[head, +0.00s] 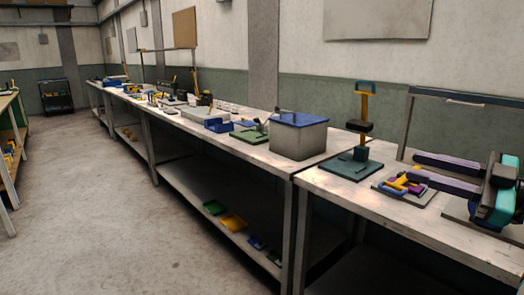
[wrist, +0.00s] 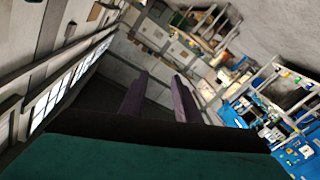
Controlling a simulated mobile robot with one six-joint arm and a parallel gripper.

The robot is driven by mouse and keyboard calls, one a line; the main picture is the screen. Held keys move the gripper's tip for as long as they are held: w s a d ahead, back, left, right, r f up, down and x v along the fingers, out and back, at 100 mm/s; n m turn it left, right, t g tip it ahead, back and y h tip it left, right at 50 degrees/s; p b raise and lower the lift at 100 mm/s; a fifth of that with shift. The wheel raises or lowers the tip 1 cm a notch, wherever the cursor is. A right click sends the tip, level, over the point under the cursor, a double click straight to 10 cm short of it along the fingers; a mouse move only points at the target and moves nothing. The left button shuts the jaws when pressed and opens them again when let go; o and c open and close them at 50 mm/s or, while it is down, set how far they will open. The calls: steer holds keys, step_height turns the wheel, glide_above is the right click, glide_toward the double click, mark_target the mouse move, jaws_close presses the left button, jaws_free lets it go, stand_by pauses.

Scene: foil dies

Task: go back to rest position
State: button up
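My gripper (head: 412,166) is at the right of the head view, above the near bench (head: 430,228). Its two dark purple fingers point left and stand apart, with nothing between them. In the wrist view my gripper (wrist: 160,76) also shows both fingers parallel with an empty gap. The wrist view is tilted and looks out over the room, with windows at left and blue shelving or benches at right.
Near my gripper, a small yellow and purple fixture (head: 402,186) lies on a plate, and a yellow-post press (head: 362,110) stands on a dark green base. A grey box with a blue lid (head: 299,137) stands further left. The floor aisle (head: 110,220) is clear.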

steer(key=w+a+f+m+g+p, duration=0.1)
steer(key=w+a+f+g+p, duration=0.1)
steer(key=w+a+f, duration=0.3)
steer(key=w+a+f+m+g+y+p, duration=0.1)
steer(key=w+a+f+p, duration=0.15)
steer(key=f, duration=0.55)
steer(key=w+a+f+m+g+p, duration=0.1)
steer(key=w+a+f+g+p, duration=0.1)
steer(key=w+a+f, duration=0.3)
steer(key=s+a+f+m+g+h+p, duration=0.1)
steer(key=s+a+f+m+g+p, duration=0.3)
steer(key=f, duration=0.7)
steer(key=a+f+n+g+h, duration=0.1)
steer(key=a+f, duration=0.6)
steer(key=f, duration=0.5)
steer(key=s+a+f+m+g+h+p, duration=0.2)
steer(key=s+f+g+h, duration=0.15)
steer(key=s+f, duration=0.75)
steer(key=s+a+f+m+g+h+p, duration=0.2)
steer(key=s+f+g+h+p, duration=0.15)
steer(key=s+f, duration=0.75)
steer(key=s+d+f+m+g+h, duration=0.1)
steer(key=s+d+f+h, duration=0.2)
steer(key=s+d+f, duration=0.35)
steer(key=w+d+f+m+h, duration=0.1)
steer(key=d+f+m+h, duration=0.1)
steer(key=d+m, duration=0.2)
steer(key=shift+w+d+f+t+h, duration=0.3)
steer(key=shift+w+d+f+h, duration=0.1)
steer(key=shift+d, duration=0.4)
